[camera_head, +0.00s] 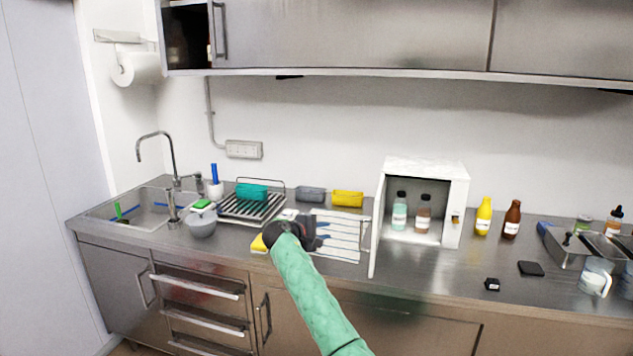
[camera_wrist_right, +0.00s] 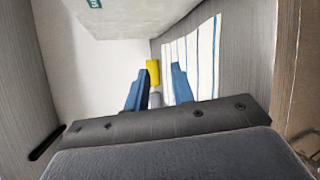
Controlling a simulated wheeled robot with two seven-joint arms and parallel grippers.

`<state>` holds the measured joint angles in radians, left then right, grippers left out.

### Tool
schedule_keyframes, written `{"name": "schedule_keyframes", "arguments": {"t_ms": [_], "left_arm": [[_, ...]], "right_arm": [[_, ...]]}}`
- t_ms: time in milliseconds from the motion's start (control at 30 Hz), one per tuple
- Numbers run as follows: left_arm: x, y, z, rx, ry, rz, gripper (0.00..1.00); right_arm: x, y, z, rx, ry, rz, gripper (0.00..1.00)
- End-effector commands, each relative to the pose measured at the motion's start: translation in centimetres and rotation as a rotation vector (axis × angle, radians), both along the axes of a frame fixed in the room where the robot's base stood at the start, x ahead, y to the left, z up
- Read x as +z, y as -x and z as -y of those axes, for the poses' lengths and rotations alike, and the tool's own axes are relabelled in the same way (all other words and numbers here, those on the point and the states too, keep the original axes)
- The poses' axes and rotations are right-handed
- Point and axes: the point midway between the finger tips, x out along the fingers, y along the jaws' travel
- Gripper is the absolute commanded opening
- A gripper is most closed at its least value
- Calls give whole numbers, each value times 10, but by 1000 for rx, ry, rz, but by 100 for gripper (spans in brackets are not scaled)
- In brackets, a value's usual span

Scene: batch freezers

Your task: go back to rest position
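My right arm, in a green padded sleeve, reaches in from the bottom of the head view. Its dark gripper (camera_head: 312,236) is over the counter, by the striped cloth and left of the white box's open door. In the right wrist view the two blue fingers of the right gripper (camera_wrist_right: 158,88) stand apart with nothing held between them. The yellow container (camera_wrist_right: 152,72) shows beyond the gap, well past the fingertips. My left gripper is not in the head view.
The white box (camera_head: 455,206) stands open with two bottles inside; its door (camera_head: 378,225) juts forward. A striped cloth (camera_head: 345,240), dish rack (camera_head: 252,208) and grey bowl (camera_head: 201,226) lie left. A metal tray (camera_head: 570,254) stands right. The counter before the box is clear.

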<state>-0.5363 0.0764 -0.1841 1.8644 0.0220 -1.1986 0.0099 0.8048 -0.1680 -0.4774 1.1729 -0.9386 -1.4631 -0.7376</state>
Motion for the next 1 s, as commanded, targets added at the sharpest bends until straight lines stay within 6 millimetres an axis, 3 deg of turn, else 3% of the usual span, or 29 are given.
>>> {"name": "schedule_keyframes", "arguments": {"t_ms": [167,267,367,567,700,1000], "left_arm": [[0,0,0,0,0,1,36],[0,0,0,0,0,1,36],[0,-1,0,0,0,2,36],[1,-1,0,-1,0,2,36],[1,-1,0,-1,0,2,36],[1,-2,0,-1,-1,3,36]], "right_arm": [[19,-2,-7,32,-325,154,24],[13,3,-10,41,-517,212,24],[-5,14,-10,36,-721,250,24],[-58,47,-3,-3,-1038,263,24],[-104,79,6,-48,-1212,243,24],[-204,160,30,-141,-1419,155,24]]}}
